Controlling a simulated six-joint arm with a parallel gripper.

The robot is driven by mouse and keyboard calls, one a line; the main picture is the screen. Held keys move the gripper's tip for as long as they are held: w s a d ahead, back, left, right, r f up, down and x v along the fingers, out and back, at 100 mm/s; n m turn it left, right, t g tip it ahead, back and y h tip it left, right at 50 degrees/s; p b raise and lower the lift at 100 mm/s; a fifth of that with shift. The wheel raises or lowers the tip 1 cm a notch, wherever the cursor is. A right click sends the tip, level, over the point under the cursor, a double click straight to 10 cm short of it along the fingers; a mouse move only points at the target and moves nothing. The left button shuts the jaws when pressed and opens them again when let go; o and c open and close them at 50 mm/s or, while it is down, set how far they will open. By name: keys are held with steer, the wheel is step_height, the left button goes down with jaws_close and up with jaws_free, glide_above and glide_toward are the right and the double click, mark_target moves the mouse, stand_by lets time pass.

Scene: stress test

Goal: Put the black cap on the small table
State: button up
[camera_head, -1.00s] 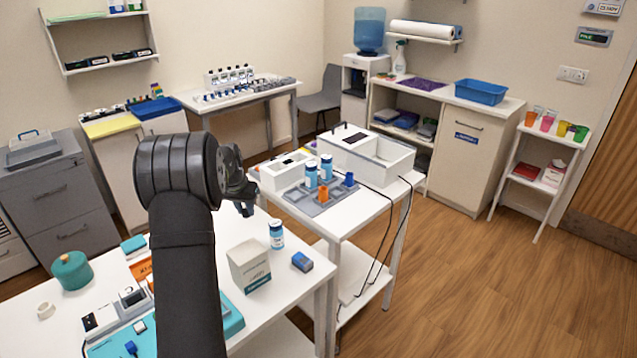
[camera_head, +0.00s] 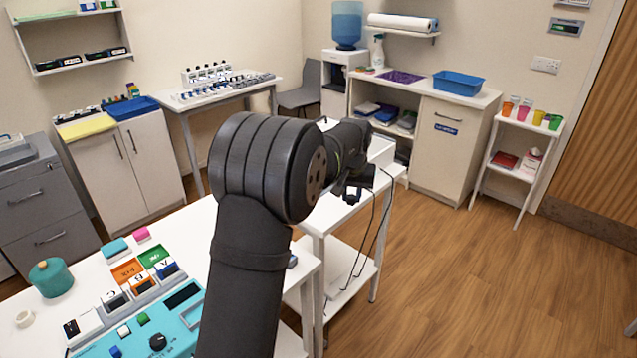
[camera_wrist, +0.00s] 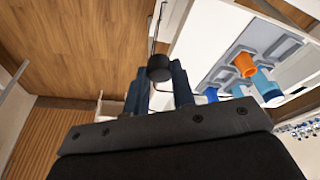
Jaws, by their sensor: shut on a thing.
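The black cap (camera_wrist: 159,69) is held between the two fingertips of my gripper (camera_wrist: 158,82), in the wrist view. In the head view my gripper (camera_head: 358,182) is raised over the right side of the white middle table (camera_head: 312,222); the cap cannot be told apart from the dark fingers there. A small white table (camera_head: 524,127) with a lower shelf stands at the far right by the wall, apart from my gripper. The task's wording does not show which of these white tables is the small one.
In the wrist view a grey rack (camera_wrist: 225,72) holds an orange piece (camera_wrist: 244,64) and blue-capped vials. Coloured cups (camera_head: 538,117) stand on the far-right table. Black cables (camera_head: 372,225) hang from the middle table. Wooden floor (camera_head: 450,270) is clear at the right.

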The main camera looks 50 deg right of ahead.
glide_above(321, 215)
steer(key=a, duration=0.1)
steer(key=f, duration=0.6)
steer(key=shift+s+f, duration=0.3)
steer(key=shift+s, duration=0.1)
steer(key=shift+w+f, duration=0.1)
steer(key=shift+f, duration=1.95)
steer(key=shift+f, duration=0.15)
steer(key=o, duration=1)
steer(key=shift+c, duration=0.2)
steer(key=v, duration=1.2)
steer(key=shift+d, duration=0.1)
